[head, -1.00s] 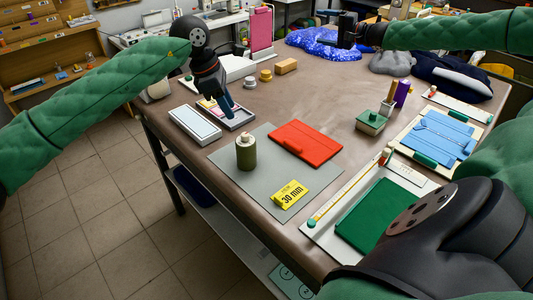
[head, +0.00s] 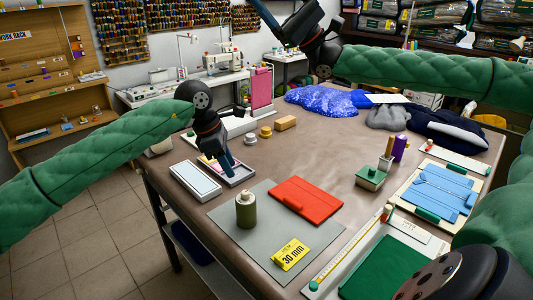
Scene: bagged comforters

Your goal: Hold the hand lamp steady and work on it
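An olive-green cylinder with a pale cap (head: 246,210) stands upright on the grey mat (head: 229,221). It may be the hand lamp, but I cannot tell for sure. My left gripper (head: 229,166) points down over a shallow tray (head: 240,180) behind the cylinder, apart from the cylinder. Its fingers look close together, and I cannot tell whether they hold anything. My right gripper (head: 268,12) is raised high above the far side of the table, partly cut off by the top edge. Its finger opening is not clear.
A red folder (head: 306,200) and a yellow 30 mm tag (head: 290,254) lie on the mat. A pale box (head: 195,181) is at the left edge. Green and blue panels (head: 440,190) fill the right side. Blue bagged fabric (head: 322,100) lies at the back. The table middle is clear.

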